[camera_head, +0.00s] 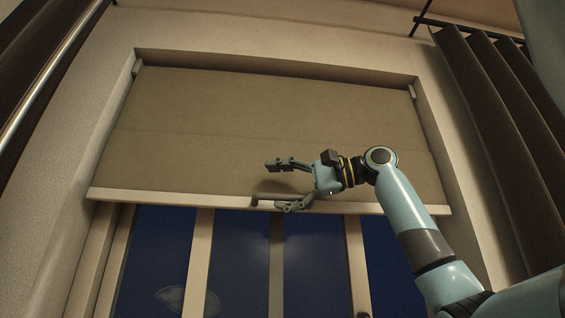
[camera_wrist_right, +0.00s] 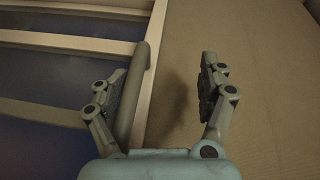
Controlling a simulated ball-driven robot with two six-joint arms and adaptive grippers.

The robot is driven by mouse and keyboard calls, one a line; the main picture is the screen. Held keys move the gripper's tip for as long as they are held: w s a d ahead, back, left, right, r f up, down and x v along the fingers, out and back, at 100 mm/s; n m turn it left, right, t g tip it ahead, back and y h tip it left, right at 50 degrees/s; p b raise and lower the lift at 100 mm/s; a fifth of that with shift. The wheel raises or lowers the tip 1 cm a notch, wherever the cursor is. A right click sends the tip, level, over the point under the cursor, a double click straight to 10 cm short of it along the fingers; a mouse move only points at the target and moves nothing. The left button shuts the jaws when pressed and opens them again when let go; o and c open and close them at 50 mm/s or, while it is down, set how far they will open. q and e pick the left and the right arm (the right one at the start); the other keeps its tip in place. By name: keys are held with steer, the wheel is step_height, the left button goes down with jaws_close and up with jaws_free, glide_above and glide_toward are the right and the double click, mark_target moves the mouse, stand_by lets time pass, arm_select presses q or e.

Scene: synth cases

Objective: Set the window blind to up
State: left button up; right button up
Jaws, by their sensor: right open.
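The window blind (camera_head: 250,120) is a tan sheet drawn partway down, covering the upper part of the window. Its pale bottom bar (camera_head: 150,196) runs across above the bare panes and carries a grey handle (camera_head: 263,199). My right gripper (camera_head: 278,186) is open at the bar, one finger above it over the sheet and the other by the handle. In the right wrist view, the handle (camera_wrist_right: 137,95) lies between the open fingers (camera_wrist_right: 162,88), close beside the left one; I cannot tell whether they touch. My left gripper is not in view.
Dark window panes (camera_head: 240,260) with pale upright frames (camera_head: 275,265) show below the blind. Brown curtains hang at the right (camera_head: 485,110) and at the upper left. The recess walls (camera_head: 430,125) border the blind on both sides.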

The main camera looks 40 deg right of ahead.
steer(key=shift+o, duration=1.2)
steer(key=r, duration=0.2)
steer(key=r+t, duration=0.1)
steer(key=r, duration=0.1)
steer(key=r+t, duration=0.1)
steer(key=r, duration=0.1)
steer(key=shift+s+d+r+y, duration=0.1)
steer(key=shift+d+r+y, duration=0.05)
steer(key=shift+d+y, duration=0.15)
steer(key=shift+r, duration=0.4)
steer(key=f+g, duration=0.1)
steer(key=f, duration=0.1)
steer(key=f+g, duration=0.1)
steer(key=f, duration=0.1)
steer(key=f+h, duration=0.1)
steer(key=f, duration=0.1)
steer(key=shift+a+g, duration=0.3)
steer(key=shift+g, duration=0.1)
steer(key=shift+c, duration=0.8)
steer(key=shift+s+d+f+b, duration=0.3)
steer(key=shift+s+d+b, duration=0.1)
steer(key=shift+b, duration=0.1)
steer(key=shift+c, duration=1.3)
steer(key=shift+s+d, duration=0.15)
steer(key=shift+s, duration=0.1)
steer(key=shift+c, duration=0.3)
steer(key=s+d+f+b, duration=0.1)
steer(key=s+d+b, duration=0.3)
steer(key=s, duration=0.5)
steer(key=shift+d, duration=0.9)
